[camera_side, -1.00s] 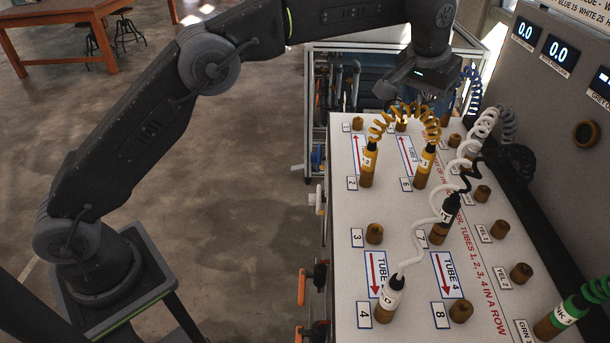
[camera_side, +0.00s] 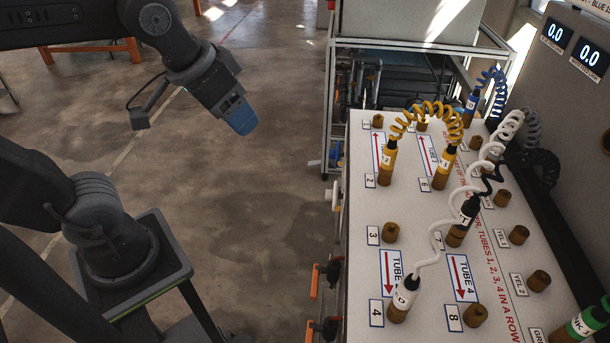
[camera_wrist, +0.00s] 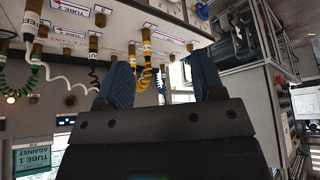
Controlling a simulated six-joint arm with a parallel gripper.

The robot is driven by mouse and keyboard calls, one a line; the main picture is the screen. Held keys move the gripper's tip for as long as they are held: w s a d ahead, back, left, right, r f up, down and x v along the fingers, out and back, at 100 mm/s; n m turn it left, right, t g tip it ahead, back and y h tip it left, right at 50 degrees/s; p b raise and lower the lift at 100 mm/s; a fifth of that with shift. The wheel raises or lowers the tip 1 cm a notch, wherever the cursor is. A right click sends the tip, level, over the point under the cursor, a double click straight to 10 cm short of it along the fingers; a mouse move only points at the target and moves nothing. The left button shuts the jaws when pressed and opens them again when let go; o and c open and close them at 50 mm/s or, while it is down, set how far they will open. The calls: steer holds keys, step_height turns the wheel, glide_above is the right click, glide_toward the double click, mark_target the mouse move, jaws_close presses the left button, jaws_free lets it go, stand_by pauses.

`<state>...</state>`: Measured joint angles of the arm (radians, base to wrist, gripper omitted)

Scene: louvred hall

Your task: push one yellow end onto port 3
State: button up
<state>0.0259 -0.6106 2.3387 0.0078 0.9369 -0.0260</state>
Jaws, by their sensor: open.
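The yellow coiled hose (camera_side: 432,107) arches between two yellow ends. One yellow end (camera_side: 389,158) stands upright on the brass port at label 2, the other yellow end (camera_side: 446,162) on the port at label 6. Port 3 (camera_side: 390,232) is a bare brass stub beside its label, at the board's left edge. My gripper (camera_side: 240,118) hangs over the floor, left of the board and clear of it. In the wrist view my gripper (camera_wrist: 162,82) is open, its blue fingers apart and nothing between them; the yellow coil (camera_wrist: 147,78) shows beyond, partly hidden.
A white-ended hose (camera_side: 402,296) sits on port 4, with port 8 (camera_side: 475,315) bare beside it. A black end (camera_side: 462,222) stands right of port 3. Orange-handled valves (camera_side: 315,281) line the board's left side.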

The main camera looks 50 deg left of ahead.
mark_target(443, 164)
steer(key=s+f, duration=0.3)
steer(key=shift+s+a, duration=0.25)
steer(key=shift+a, duration=0.05)
steer(key=shift+c, duration=0.3)
step_height(443, 164, up, 5)
steer(key=w+a+m+t+y, duration=0.2)
steer(key=w+m+y, duration=0.1)
steer(key=w+m, duration=0.45)
steer(key=w+a+m+t+y, duration=0.2)
steer(key=w+m+y, duration=0.3)
steer(key=w, duration=0.4)
steer(key=w+d+r+m+t+h, duration=0.25)
steer(key=w+d+m+t, duration=0.35)
steer(key=w+d+m, duration=0.7)
steer(key=w+d+f+m+t+h, duration=0.1)
steer(key=w+d+f+m+h, duration=0.15)
steer(key=d+m, duration=0.3)
steer(key=w+d+f+m+t+h, duration=0.1)
steer(key=d+f+m+h, duration=0.1)
steer(key=d+m+h, duration=0.3)
steer(key=shift+m+t+y, duration=0.3)
steer(key=shift+y, duration=0.2)
steer(key=f, duration=0.6)
steer(key=a+f, duration=0.1)
steer(key=f, duration=1.2)
steer(key=shift+w+a+f, duration=0.2)
steer(key=shift+a+f, duration=0.1)
steer(key=shift+a, duration=0.1)
steer(key=shift+w+d, duration=0.2)
steer(key=shift+w, duration=4.8)
